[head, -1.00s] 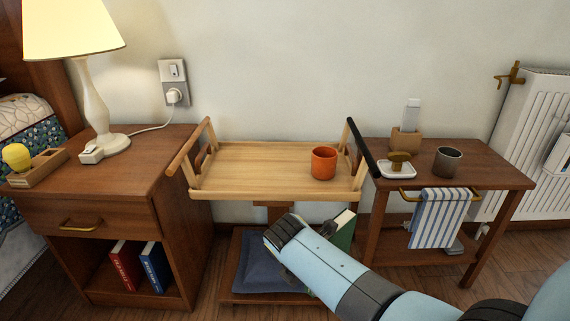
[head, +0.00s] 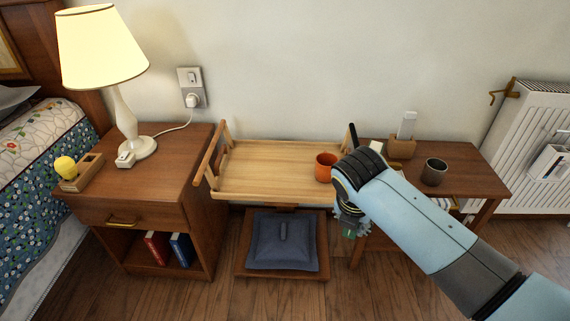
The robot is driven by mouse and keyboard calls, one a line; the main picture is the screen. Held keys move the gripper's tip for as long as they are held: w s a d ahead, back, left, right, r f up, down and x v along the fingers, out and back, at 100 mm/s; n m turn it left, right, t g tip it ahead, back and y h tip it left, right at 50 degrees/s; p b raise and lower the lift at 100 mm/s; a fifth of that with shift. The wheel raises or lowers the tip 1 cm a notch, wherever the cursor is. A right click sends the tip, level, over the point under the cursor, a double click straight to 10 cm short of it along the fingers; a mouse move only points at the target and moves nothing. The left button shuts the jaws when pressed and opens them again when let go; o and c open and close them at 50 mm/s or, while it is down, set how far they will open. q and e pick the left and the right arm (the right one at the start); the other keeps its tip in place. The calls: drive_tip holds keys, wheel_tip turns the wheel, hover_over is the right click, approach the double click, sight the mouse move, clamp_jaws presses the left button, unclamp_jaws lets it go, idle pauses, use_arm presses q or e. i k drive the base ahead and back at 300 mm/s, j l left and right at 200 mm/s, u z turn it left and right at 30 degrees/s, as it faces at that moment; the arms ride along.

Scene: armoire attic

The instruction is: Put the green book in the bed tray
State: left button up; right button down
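The bed tray (head: 265,190) is pale wood with raised side handles and stands between the two side tables. An orange mug sits at its right end. My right gripper (head: 350,228) points down in front of the tray's right end, its fingers mostly hidden by my wrist. A small green patch of the green book (head: 349,234) shows at the fingertips; the rest of the book is hidden. The gripper appears shut on it. My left gripper is not in view.
The orange mug (head: 325,167) is close to my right wrist. A nightstand (head: 160,185) with a lamp (head: 103,50) stands left; a side table (head: 470,178) with a grey cup (head: 434,172) stands right. The tray's left and middle are clear. A blue cushion (head: 282,250) lies on the low shelf below.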

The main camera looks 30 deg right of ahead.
sight(269, 163)
drive_tip(key=i, duration=1)
